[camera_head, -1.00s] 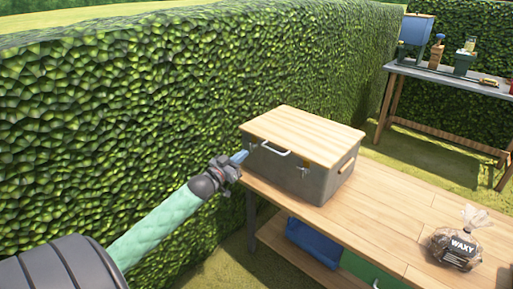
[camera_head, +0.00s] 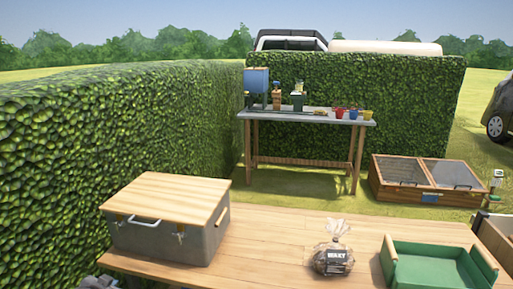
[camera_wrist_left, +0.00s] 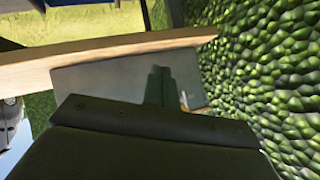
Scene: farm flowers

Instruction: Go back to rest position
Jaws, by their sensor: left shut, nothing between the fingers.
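My left gripper (camera_head: 97,283) shows only as a small grey part at the bottom left of the head view, in front of the table's left end. In the left wrist view its dark fingers (camera_wrist_left: 163,86) are together and empty, with a grey surface beyond them. My right gripper is in neither view. A grey box (camera_head: 152,240) with a closed wooden lid (camera_head: 170,196) stands on the near wooden table, above and to the right of the left gripper.
A hedge (camera_head: 60,150) runs close along the left. A second table (camera_head: 305,117) with pots stands behind, and a wooden cold frame (camera_head: 425,180) at the right.

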